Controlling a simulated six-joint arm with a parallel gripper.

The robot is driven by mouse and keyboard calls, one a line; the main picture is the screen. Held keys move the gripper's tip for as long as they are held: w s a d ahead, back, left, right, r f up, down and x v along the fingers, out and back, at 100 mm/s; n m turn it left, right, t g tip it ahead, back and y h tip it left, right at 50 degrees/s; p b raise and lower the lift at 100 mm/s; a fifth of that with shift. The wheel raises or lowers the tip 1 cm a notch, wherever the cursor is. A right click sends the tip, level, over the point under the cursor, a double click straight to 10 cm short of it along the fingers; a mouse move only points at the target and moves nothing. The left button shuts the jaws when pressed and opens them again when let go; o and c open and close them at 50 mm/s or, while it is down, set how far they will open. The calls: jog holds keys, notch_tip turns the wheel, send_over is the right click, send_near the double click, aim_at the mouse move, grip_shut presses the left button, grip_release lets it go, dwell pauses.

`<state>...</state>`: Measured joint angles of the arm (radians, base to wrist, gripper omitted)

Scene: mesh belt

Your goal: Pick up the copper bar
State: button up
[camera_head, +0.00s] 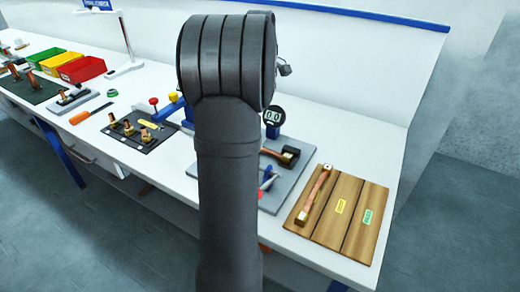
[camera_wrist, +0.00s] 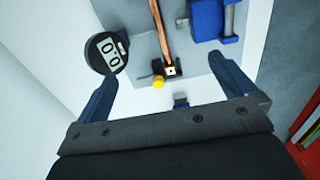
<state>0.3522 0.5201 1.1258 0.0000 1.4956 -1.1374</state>
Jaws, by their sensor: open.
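In the head view part of this copper bar (camera_head: 271,153) shows right of my arm, by a black block. Another copper bar (camera_head: 316,190) lies on the left strip of a wooden board (camera_head: 345,220). My gripper (camera_wrist: 163,70) is open and empty, its two blue fingers spread on either side of the fixture bar's near end. Contact cannot be told. In the head view my arm hides the gripper.
A round gauge (camera_wrist: 107,52) reading 0.0 stands beside the left finger, and a blue block (camera_wrist: 207,20) is near the right finger. A dark plate with copper parts (camera_head: 140,130), a screwdriver (camera_head: 80,118) and coloured bins (camera_head: 80,69) lie farther left on the bench.

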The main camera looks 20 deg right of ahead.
jog(key=c, duration=1.6)
jog(key=shift+o, duration=0.2)
jog(key=f, duration=1.2)
jog(key=shift+w+a+f, duration=0.25)
jog(key=shift+a+f, duration=0.05)
jog(key=shift+f, duration=0.05)
jog(key=shift+s+d+f, duration=0.1)
jog(key=shift+d+f, duration=0.05)
jog(key=shift+f, duration=1.2)
jog(key=shift+s+d+f, duration=0.1)
jog(key=shift+f, duration=1.2)
